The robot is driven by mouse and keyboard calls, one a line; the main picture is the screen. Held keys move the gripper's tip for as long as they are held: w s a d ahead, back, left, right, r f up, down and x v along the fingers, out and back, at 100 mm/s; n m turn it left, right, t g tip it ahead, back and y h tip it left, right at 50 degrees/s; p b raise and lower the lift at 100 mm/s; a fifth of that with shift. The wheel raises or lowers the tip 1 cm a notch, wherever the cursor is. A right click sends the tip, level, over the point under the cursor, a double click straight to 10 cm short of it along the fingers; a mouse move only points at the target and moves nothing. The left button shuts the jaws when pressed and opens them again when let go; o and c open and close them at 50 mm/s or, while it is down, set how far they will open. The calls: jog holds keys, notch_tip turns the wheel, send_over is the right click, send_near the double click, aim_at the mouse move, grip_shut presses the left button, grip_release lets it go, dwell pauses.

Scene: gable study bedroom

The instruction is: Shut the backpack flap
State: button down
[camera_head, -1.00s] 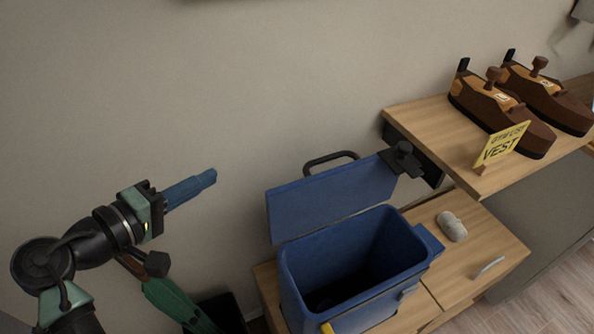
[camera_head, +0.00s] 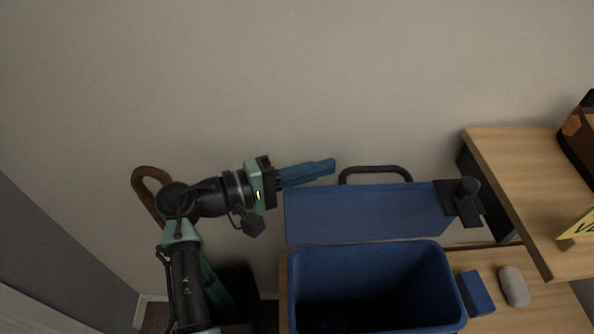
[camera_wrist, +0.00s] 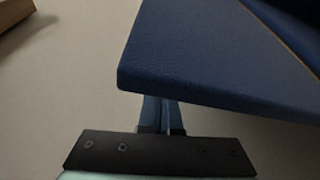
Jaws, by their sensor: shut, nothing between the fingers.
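The blue backpack (camera_head: 370,246) stands upright on a wooden surface, its dark inside showing from above. Its flap (camera_head: 365,213) is open, raised at the back along the wall side, and it also fills the upper part of the wrist view (camera_wrist: 215,60). My gripper (camera_head: 333,166) is shut and empty, with blue fingers pointing right at the flap's upper left corner. In the wrist view the fingers (camera_wrist: 160,112) run under the flap's edge, and their tips are hidden behind it. I cannot tell whether they touch it.
A black handle loop (camera_head: 376,172) rises behind the flap. A black bracket (camera_head: 460,202) is at the flap's right end, near the wooden shelf (camera_head: 500,160). A grey rounded object (camera_head: 514,286) lies right of the backpack. The wall above is clear.

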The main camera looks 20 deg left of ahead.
aim_at(350, 200)
jog(key=shift+x, duration=1.3)
jog(key=shift+s+d+r+m+b, duration=0.15)
jog(key=shift+s+m+b, duration=0.1)
jog(key=shift+s+m, duration=0.1)
jog(key=shift+s+d+r+m+b, duration=0.15)
jog(key=shift+s+m+b, duration=0.1)
jog(key=shift+s, duration=0.15)
jog(key=s+m+b, duration=0.1)
jog(key=s, duration=0.1)
jog(key=s+d+m+h+b, duration=0.1)
jog(key=s+m+b, duration=0.1)
jog(key=s+d+m+t+h+b, duration=0.1)
jog(key=s+m, duration=0.1)
jog(key=shift+s+r, duration=0.3)
jog(key=s+d+f+m+g+h+b, duration=0.1)
jog(key=s+d+f+m+h+b, duration=0.2)
jog(key=s+m+b, duration=0.5)
jog(key=shift+s+f+b, duration=0.5)
jog(key=shift+s+b, duration=0.3)
jog(key=shift+b, duration=1.75)
